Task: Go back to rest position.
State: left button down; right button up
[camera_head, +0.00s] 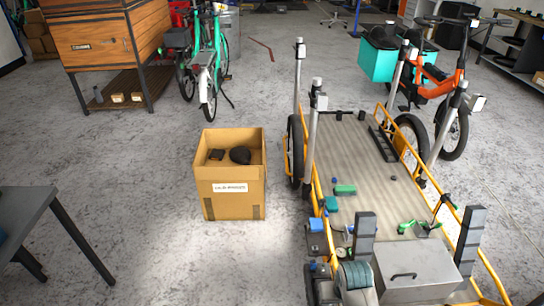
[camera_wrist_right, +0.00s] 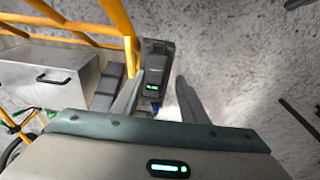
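My right gripper (camera_wrist_right: 160,77) shows in the right wrist view, its two fingers spread apart with nothing held between them. A dark device with a small green light (camera_wrist_right: 156,65) appears beyond and between the fingertips, at the yellow frame; I cannot tell how far off it is. Neither of my grippers shows in the head view, and my left gripper is not seen at all.
A cargo bike's flat bed (camera_head: 350,160) with yellow rails and upright posts fills the right. A grey metal box (camera_head: 415,272) sits at its near end. An open cardboard box (camera_head: 232,188) stands left of it. A dark table (camera_head: 22,208) is at the left. Open floor lies between.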

jog(key=s+d+r+n+t, duration=0.15)
jog(key=s+r, duration=0.25)
jog(key=s, duration=0.7)
jog(key=s+d+r, duration=0.2)
jog(key=s+r, duration=0.2)
jog(key=s, duration=0.7)
jog(key=w+a+f+t+y, duration=0.1)
jog(key=w+a+f, duration=0.15)
jog(key=f, duration=0.75)
jog(key=w+a+f+t, duration=0.1)
jog(key=w+f, duration=0.3)
jog(key=f, duration=0.7)
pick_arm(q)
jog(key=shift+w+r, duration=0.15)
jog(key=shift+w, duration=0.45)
pick_arm(e)
jog(key=s+a+f+t+y, duration=0.1)
jog(key=s+a+f+t, duration=0.1)
jog(key=f, duration=1.1)
jog(key=shift+s+a, duration=0.25)
jog(key=shift+s, duration=0.4)
jog(key=shift+n, duration=0.25)
